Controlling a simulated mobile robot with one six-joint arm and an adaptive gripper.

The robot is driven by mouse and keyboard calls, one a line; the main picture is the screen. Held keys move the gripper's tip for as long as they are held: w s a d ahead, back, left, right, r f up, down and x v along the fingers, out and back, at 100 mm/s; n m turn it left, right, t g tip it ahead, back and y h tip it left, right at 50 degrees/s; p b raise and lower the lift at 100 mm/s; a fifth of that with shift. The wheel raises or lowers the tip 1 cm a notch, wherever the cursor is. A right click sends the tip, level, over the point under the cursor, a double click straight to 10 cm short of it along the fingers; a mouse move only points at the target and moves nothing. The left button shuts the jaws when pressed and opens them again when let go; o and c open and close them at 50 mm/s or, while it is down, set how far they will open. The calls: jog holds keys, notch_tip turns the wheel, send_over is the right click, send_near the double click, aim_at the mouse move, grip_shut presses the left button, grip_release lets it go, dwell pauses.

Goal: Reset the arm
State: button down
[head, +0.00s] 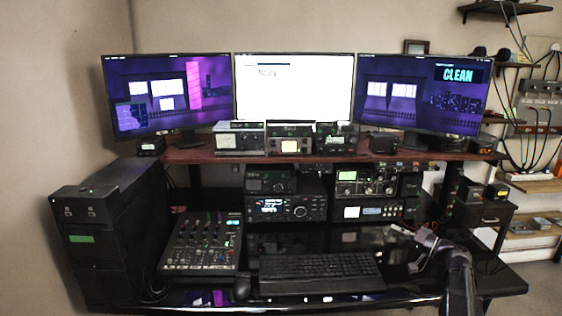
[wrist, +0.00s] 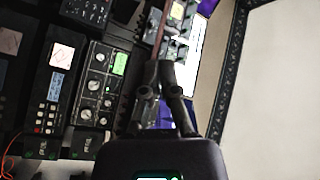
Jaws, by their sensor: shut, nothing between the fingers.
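My arm (head: 458,275) reaches in from the lower right in the head view and bends over the right part of the desk. My gripper (head: 400,231) is at its end, right of the keyboard and in front of the lower radio units. In the wrist view my gripper (wrist: 166,72) has its dark fingers together, with nothing held between them. A radio with a green display and several knobs (wrist: 100,85) lies beyond and left of the fingers there, apart from them. The wrist picture is turned on its side.
A black keyboard (head: 320,274), a mixer (head: 203,242) and a black computer tower (head: 100,225) stand on the glossy desk. Radio units (head: 287,208) fill the space below the wooden shelf (head: 215,156). Three monitors (head: 294,88) stand above.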

jog(key=s+a+f+n+g+h, duration=0.1)
jog(key=s+a+f+g+h, duration=0.1)
jog(key=s+a+f+g, duration=0.35)
jog(key=s+a+f+n+g+h, duration=0.1)
jog(key=s+a+f+g+h, duration=0.2)
jog(key=a+f, duration=0.6)
jog(key=s+a+f+g+h, duration=0.2)
jog(key=s+f+h, duration=0.1)
jog(key=s+h, duration=0.3)
jog(key=s+a+f+g+h, duration=0.2)
jog(key=s+a+f+h, duration=0.15)
jog(key=s, duration=0.45)
notch_tip(320, 180, up, 14)
jog(key=p, duration=1.4)
jog(key=shift+d+r, duration=0.15)
jog(key=shift+d, duration=0.15)
jog(key=shift+w, duration=0.1)
